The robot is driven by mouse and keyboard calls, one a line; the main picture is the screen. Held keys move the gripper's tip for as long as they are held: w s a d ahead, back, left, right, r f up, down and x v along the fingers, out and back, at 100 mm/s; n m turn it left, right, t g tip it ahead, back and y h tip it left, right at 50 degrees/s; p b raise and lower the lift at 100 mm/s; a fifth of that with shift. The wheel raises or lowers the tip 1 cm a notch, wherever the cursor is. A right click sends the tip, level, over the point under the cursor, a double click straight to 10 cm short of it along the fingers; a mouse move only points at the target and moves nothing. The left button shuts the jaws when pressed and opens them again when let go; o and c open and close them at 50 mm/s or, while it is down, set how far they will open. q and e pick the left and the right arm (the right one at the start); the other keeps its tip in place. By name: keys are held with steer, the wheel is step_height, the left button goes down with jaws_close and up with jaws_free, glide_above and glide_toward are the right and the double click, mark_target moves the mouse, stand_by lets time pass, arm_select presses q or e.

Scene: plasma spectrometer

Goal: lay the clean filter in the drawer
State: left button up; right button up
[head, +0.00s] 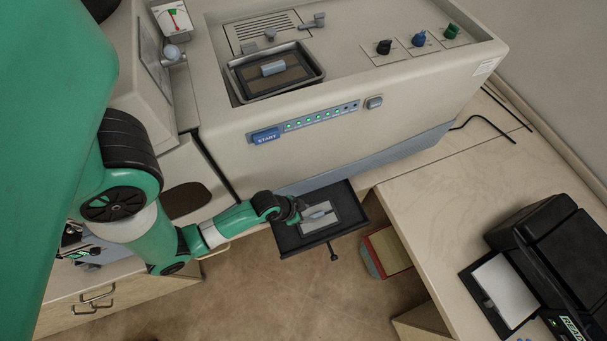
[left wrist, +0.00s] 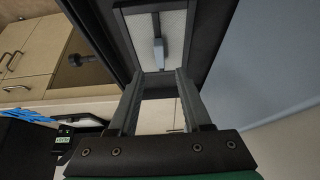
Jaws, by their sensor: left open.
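The drawer (head: 286,240) is a dark open tray pulled out from the front of the spectrometer. A pale filter (head: 309,227) with a grey handle lies flat inside it. In the left wrist view the filter (left wrist: 175,22) shows a white panel, a grey frame and an upright handle, within the dark drawer (left wrist: 213,50). My left gripper (head: 298,211) is over the drawer's left part, beside the handle. In the left wrist view its fingers (left wrist: 159,78) are apart, with the handle's end near the gap between them; I cannot tell if they touch it. My right gripper is out of view.
The spectrometer (head: 350,160) stands behind the drawer. A brown-meshed filter (head: 291,75) with a handle sits in a recess on top. A black reader (head: 550,245) is on the right bench. A red-edged box (head: 391,250) is below, right of the drawer.

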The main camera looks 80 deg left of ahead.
arm_select(q)
steer(key=p+v, duration=0.2)
steer(key=v, duration=0.3)
steer(key=shift+s+r, duration=0.1)
steer(key=shift+r, duration=0.05)
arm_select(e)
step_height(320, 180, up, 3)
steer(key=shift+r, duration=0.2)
